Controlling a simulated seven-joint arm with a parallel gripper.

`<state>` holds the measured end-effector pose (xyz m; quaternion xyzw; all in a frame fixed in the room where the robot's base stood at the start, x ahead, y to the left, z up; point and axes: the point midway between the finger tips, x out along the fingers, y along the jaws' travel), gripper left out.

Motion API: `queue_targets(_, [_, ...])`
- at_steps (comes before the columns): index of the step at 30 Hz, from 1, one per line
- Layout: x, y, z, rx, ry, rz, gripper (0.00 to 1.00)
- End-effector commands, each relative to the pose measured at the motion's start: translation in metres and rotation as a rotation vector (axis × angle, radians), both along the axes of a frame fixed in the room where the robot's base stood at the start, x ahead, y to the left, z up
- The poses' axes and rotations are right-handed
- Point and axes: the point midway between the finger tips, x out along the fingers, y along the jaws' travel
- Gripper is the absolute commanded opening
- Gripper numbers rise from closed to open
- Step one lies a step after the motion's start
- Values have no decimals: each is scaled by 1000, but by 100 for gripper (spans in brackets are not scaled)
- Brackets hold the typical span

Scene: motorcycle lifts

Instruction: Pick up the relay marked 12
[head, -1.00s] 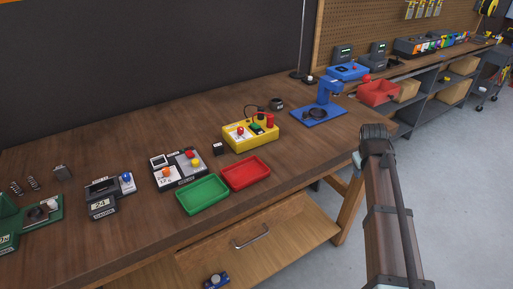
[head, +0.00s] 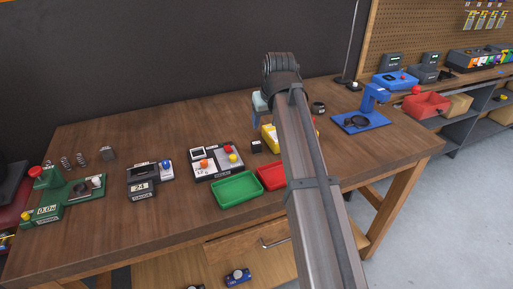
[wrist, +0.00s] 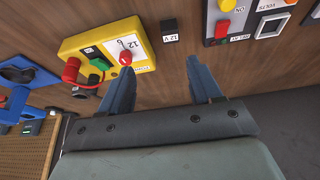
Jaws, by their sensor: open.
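A small black relay (wrist: 169,26) with a white label reading 12 V stands on the wooden bench in the wrist view. It sits beside the yellow box (wrist: 88,43), whose panel is also marked 12. In the head view the relay (head: 257,146) is just left of the yellow box (head: 267,138), which my arm partly covers. My gripper (wrist: 159,62) is open and empty, its two blue fingers apart. The relay shows beyond the fingertips, roughly between them and not touched. In the head view my arm hides most of the gripper.
A black-and-grey control panel (head: 217,161) stands left of the relay. Green (head: 237,203) and red (head: 271,187) trays lie in front. A blue stand (head: 357,121) and a dark round cup (head: 318,107) are to the right. Bare bench lies behind the panel.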

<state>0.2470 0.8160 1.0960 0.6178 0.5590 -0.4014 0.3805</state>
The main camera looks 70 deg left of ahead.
Motion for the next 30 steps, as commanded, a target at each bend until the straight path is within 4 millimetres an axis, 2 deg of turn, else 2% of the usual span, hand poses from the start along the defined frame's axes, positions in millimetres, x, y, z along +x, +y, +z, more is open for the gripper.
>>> queue_targets(1, [-9,2,0,-1,11,6,64])
queue_targets(5, [-17,6,-5,-5,22,8,64])
queue_targets(18, [-15,32,-68,-6,22,8,64])
queue_targets(30, [-14,40,-87,-5,22,8,64])
